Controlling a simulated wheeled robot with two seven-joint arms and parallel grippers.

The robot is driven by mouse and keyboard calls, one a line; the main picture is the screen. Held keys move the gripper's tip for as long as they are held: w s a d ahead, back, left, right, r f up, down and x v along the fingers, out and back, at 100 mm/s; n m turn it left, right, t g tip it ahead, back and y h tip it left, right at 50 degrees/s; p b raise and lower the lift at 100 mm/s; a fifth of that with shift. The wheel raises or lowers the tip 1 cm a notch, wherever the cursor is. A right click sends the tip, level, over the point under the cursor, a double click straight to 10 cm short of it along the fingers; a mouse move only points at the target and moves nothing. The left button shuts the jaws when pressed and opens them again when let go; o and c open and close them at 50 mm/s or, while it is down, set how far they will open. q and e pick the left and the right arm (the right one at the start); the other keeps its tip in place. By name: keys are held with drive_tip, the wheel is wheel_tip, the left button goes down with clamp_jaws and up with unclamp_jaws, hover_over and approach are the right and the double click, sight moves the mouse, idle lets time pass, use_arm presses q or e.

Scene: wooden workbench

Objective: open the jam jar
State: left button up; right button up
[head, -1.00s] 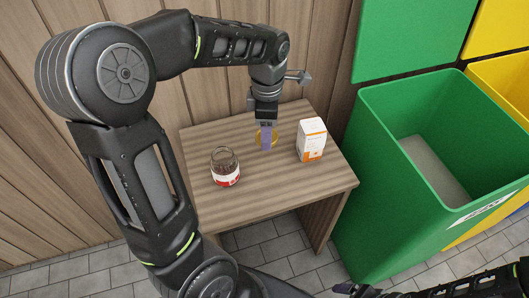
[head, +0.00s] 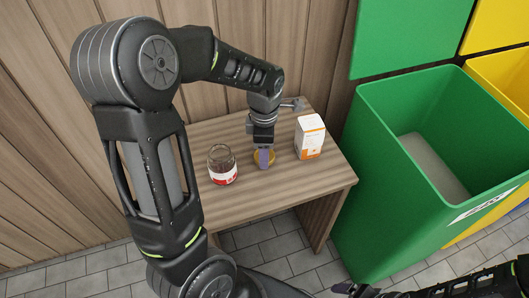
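The jam jar (head: 222,166) stands upright at the left of the small wooden table, a glass jar with a red and white label. Its top looks open, with no lid on it. A yellow-orange lid (head: 271,156) is at the fingers of my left gripper (head: 264,160), to the right of the jar. I cannot tell whether the lid touches the tabletop. Part of my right arm shows at the lower right; its dark tip (head: 342,288) is too unclear to read.
A white and orange carton (head: 309,138) stands on the table (head: 290,190) just right of the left gripper. The table's front is clear. A large green bin (head: 375,190) stands close to the right, a yellow one beyond it. A wooden wall is behind.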

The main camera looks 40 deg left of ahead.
use_arm(q)
drive_tip(key=shift+f, duration=0.45)
drive_tip(key=shift+f, duration=0.15)
drive_tip(key=o, duration=1.5)
drive_tip(key=shift+r, duration=0.7)
wheel_tip(320, 180, up, 11)
drive_tip(key=p, duration=0.1)
drive_tip(key=shift+p, duration=0.4)
drive_tip(key=shift+f, duration=0.1)
